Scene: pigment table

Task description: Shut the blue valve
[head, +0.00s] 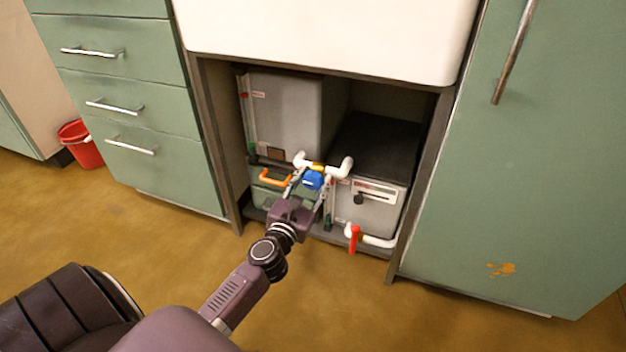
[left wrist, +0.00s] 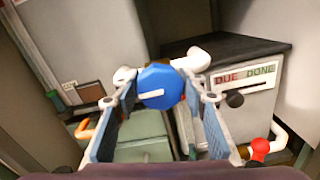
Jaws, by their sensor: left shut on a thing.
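The blue valve (head: 313,180) sits on a white pipe (head: 341,168) in the open space under the white sink. In the left wrist view the blue valve (left wrist: 159,86) is a rounded blue knob with a pale line across its face. My left gripper (head: 308,183) reaches into the opening. In the left wrist view its fingers (left wrist: 158,98) stand on both sides of the knob, shut on it. The fingertips cover the knob's sides. My right gripper is not in view.
An orange handle (head: 275,179) is left of the valve; a red-handled valve (head: 353,238) is lower right. Grey boxes (head: 285,110) fill the cabinet behind. Green drawers (head: 120,100) and a green door (head: 520,170) flank the opening. A red bucket (head: 82,148) stands far left.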

